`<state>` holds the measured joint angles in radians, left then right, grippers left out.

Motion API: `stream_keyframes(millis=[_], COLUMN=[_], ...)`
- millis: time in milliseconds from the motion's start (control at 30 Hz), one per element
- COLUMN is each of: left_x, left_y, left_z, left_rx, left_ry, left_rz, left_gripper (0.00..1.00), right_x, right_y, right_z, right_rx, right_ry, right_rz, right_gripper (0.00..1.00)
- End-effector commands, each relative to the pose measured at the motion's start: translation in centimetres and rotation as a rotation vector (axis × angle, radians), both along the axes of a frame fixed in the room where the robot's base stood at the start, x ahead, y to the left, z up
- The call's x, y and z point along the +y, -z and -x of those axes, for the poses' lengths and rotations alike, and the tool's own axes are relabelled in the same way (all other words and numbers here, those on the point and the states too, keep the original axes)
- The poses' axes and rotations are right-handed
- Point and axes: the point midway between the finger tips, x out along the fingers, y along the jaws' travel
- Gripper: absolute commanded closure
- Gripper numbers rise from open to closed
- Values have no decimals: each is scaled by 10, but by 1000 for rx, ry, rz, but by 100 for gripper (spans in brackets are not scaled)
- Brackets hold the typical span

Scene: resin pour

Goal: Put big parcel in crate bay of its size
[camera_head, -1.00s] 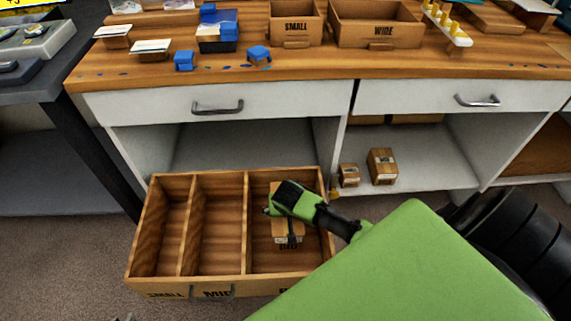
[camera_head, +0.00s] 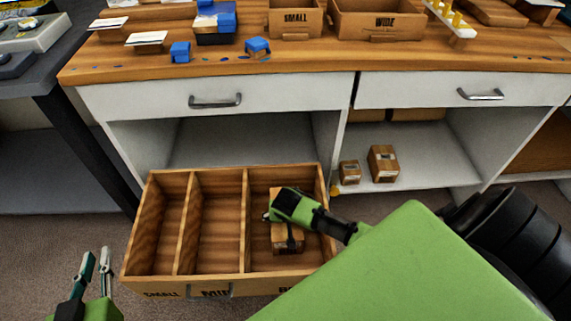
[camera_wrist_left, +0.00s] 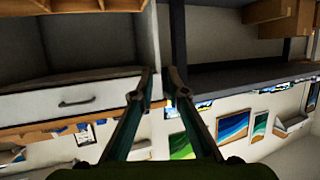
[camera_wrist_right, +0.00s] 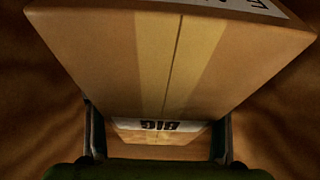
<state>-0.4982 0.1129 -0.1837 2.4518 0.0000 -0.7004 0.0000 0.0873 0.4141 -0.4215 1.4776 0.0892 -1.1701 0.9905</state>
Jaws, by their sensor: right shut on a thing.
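The wooden crate (camera_head: 212,280) stands on the floor with three bays, its front marked SMALL, MID and a partly hidden label at the right. The big parcel (camera_head: 288,240), a brown taped box, is inside the right bay, the widest one. My right gripper (camera_head: 284,222) reaches into that bay and is shut on the parcel.
Two smaller parcels (camera_head: 383,163) (camera_head: 349,172) sit on the low shelf right of the crate. The workbench (camera_head: 300,66) with drawers stands behind. A dark table (camera_head: 60,80) is at the left. The crate's left and middle bays are empty.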

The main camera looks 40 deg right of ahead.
Motion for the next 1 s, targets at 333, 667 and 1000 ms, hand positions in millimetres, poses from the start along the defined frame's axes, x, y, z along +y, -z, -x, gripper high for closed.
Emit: stream_keyframes(millis=[333,667,1000], left_x=[0,0,5], left_y=[-1,-2,18], left_z=[-1,-1,11], left_rx=[-6,-7,100], left_ry=[0,0,-6], left_rz=[1,1,-24], left_gripper=[86,86,86], right_x=[0,0,2], right_y=[0,2,-10], right_z=[-2,0,3], right_rx=[-5,0,-1], right_ry=[0,0,-1], right_rz=[-1,-1,-2], right_gripper=[78,12,12])
